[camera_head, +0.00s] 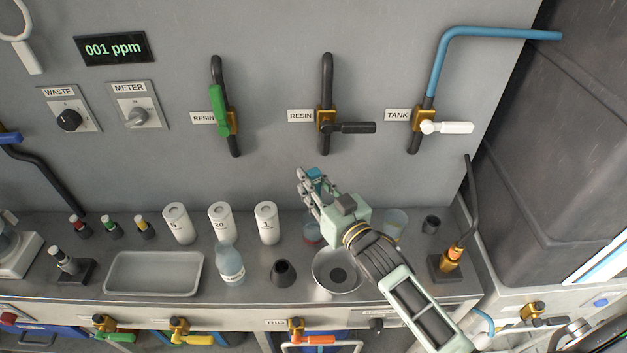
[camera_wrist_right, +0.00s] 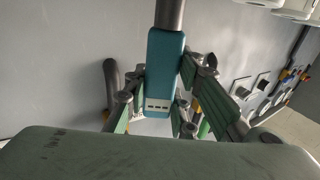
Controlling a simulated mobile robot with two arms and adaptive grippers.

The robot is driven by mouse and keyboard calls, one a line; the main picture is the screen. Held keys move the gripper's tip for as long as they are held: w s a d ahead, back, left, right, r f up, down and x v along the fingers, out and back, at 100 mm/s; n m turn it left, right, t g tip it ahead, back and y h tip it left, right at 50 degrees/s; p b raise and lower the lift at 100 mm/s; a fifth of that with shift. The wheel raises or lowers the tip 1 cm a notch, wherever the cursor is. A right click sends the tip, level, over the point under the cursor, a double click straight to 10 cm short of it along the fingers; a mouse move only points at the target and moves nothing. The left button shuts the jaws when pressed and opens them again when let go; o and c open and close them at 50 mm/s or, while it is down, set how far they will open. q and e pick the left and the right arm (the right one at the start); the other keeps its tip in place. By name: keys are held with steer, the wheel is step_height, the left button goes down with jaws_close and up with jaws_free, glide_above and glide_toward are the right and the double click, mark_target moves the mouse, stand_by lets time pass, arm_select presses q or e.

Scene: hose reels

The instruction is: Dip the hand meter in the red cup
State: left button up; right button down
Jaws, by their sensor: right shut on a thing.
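My right gripper (camera_head: 308,186) is shut on the teal hand meter (camera_head: 316,180) and holds it above the back of the bench, in front of the wall panel. In the right wrist view the hand meter (camera_wrist_right: 166,75) sits between the fingers, with its grey end (camera_wrist_right: 169,14) at the top of the picture. The red cup (camera_head: 311,231), a clear cup with reddish contents, stands on the bench below the gripper and is partly hidden by it. The meter is apart from the cup. My left gripper is not in view.
A cup with pale yellow contents (camera_head: 397,220) and a small dark cup (camera_head: 431,224) stand to the right. White canisters (camera_head: 266,223), a bottle (camera_head: 229,264), a black cone (camera_head: 282,273), a bowl (camera_head: 325,280) and a tray (camera_head: 153,290) crowd the bench. A display (camera_head: 113,48) reads 001 ppm.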

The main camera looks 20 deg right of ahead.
steer(key=shift+f+b, duration=2.8)
steer(key=shift+f, duration=1.55)
steer(key=shift+r, duration=0.1)
steer(key=shift+r+p, duration=4.95)
steer(key=shift+p, duration=0.05)
